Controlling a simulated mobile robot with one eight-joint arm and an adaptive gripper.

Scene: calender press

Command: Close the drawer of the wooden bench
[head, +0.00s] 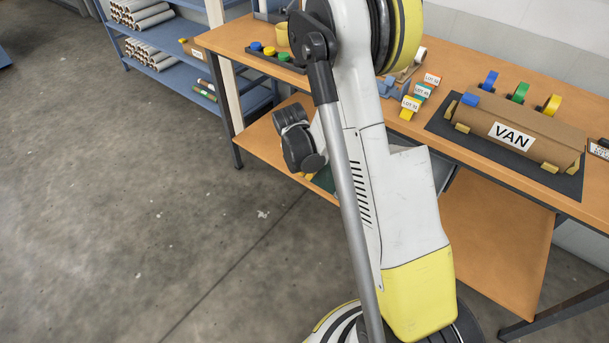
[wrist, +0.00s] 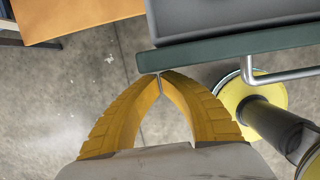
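The wooden bench (head: 470,85) runs across the right half of the head view. Its drawer is mostly hidden there behind my arm; a grey part (head: 442,168) and a dark green bit (head: 325,179) show under the top. In the wrist view the drawer stands out over the floor, with a dark green front (wrist: 225,48), a grey inside (wrist: 225,18) and a metal bar handle (wrist: 285,75) at right. My gripper (wrist: 160,76) is shut and empty, its yellow fingertips together at the left end of the green front. I cannot tell whether they touch it.
A brown roll marked VAN (head: 515,130) lies on a dark mat on the bench. Lot-labelled pieces (head: 411,104) and a tray of coloured knobs (head: 275,58) stand farther left. A lower wooden shelf (head: 495,235) lies beneath. The floor (head: 120,200) at left is clear.

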